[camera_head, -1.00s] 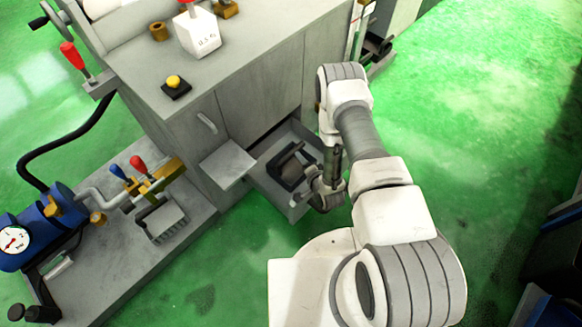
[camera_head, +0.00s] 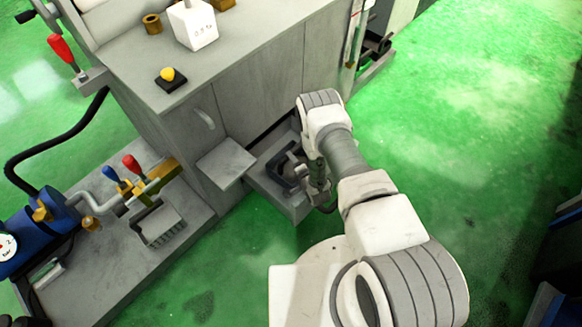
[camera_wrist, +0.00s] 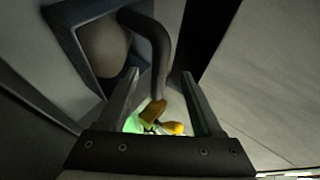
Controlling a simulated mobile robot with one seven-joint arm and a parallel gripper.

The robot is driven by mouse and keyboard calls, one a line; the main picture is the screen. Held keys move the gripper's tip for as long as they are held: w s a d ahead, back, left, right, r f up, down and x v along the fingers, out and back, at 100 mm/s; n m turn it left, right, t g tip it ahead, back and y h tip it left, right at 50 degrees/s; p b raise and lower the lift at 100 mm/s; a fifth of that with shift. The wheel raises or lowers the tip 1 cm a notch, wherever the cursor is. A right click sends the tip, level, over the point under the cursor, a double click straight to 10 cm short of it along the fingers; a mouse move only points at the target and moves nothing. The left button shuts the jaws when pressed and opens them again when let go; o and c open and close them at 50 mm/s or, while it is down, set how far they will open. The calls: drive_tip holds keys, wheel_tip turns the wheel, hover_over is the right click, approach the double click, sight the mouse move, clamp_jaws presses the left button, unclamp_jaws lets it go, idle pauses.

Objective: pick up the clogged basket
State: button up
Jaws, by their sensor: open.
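The clogged basket (camera_head: 274,181) appears to be the dark square-framed item in the open grey bin low on the machine's front. In the wrist view it is a dark frame with a brownish inside (camera_wrist: 100,45) at upper left. A dark curved bar (camera_wrist: 158,45), seemingly its handle, runs down from the frame's top toward the space between my fingers. My gripper (camera_wrist: 160,74) is open, with one finger on each side of the bar in the picture; contact cannot be told. In the head view my gripper (camera_head: 319,192) is at the bin's right side, its fingertips hidden.
The grey bin (camera_head: 293,207) has raised walls close around the basket. A flat grey plate (camera_head: 226,163) sticks out left of it. A brass fitting (camera_wrist: 156,111) shows below the bar. A bench with levers (camera_head: 133,165) stands at left; green floor is free at right.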

drive_tip(key=b+x, duration=0.2)
drive_tip(key=x, duration=0.3)
drive_tip(key=shift+f, duration=0.15)
drive_tip(key=shift+w+a+f+b, duration=0.15)
drive_tip(key=shift+w+a+b, duration=0.05)
drive_tip(key=shift+w+b, duration=0.2)
clamp_jaws()
drive_tip(key=shift+w, duration=0.1)
idle(0.9)
